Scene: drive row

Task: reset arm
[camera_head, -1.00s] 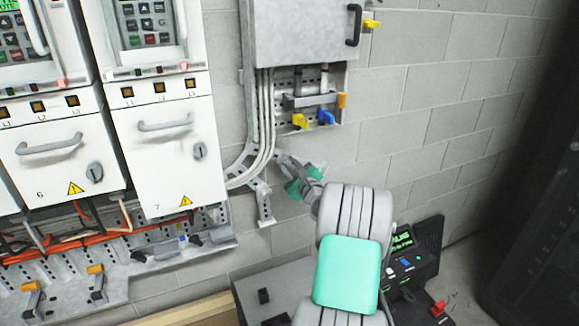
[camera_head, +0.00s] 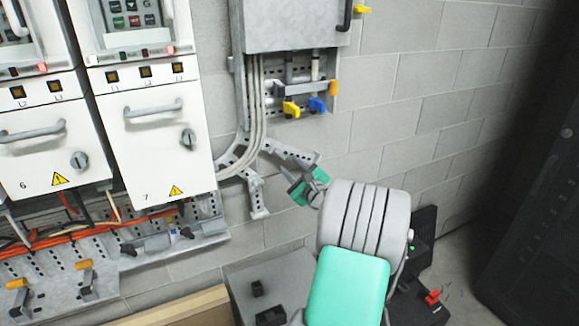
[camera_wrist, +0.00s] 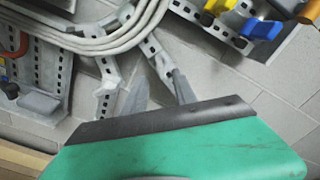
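My gripper (camera_head: 299,187) is in front of the block wall, below the grey box with the yellow and blue levers, close to a perforated metal bracket (camera_head: 253,190). I cannot tell whether it touches the bracket. In the wrist view the two grey fingers of my gripper (camera_wrist: 158,92) stand apart with nothing between them. The green gripper body fills the lower part of that view. My arm reaches up from the bottom of the head view.
White drive cabinets, including number 7 (camera_head: 155,150), stand at left above orange cables (camera_head: 60,235). A grey wall box (camera_head: 290,22) has a yellow lever (camera_head: 291,108) and a blue lever (camera_head: 317,104) below. A dark cabinet (camera_head: 530,170) is at right. A grey box (camera_head: 262,285) sits below.

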